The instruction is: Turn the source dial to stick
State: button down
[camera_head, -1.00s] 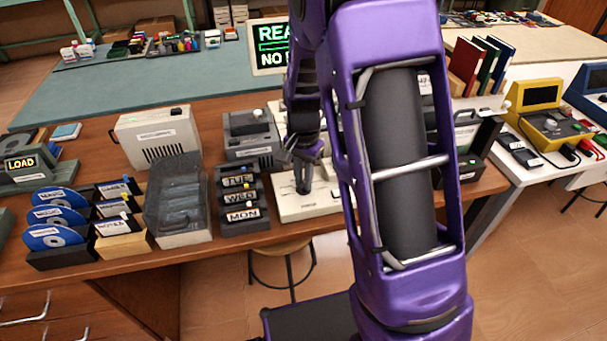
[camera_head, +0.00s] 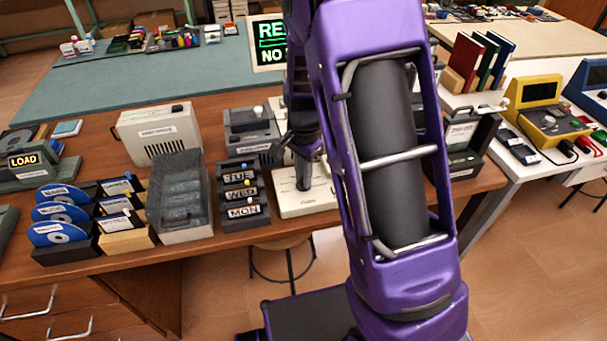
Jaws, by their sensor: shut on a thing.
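The source dial is on a low cream panel (camera_head: 290,205) at the front edge of the wooden desk. My gripper (camera_head: 303,183) points down onto this panel, with its dark fingers at the panel's top surface. It is shut on what appears to be the dial, which the fingers and wrist hide. The dial's pointer and most of the panel's markings cannot be read. My purple arm covers the panel's right side. A screen (camera_head: 268,44) with green letters stands behind, partly covered by my arm.
Left of the panel are a rack of day labels (camera_head: 242,195), a grey-topped bin (camera_head: 182,205) and a rack of blue discs (camera_head: 65,235). A grey device (camera_head: 250,130) stands behind. A cream box (camera_head: 158,132) is further left. A dark-framed unit (camera_head: 465,140) stands right of my arm.

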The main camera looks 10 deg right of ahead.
jog(key=c, duration=0.8)
grip_release()
jog(key=shift+r, duration=0.15)
notch_tip(320, 180, up, 17)
jog(key=shift+r+p, duration=0.1)
jog(key=shift+p, duration=1.1)
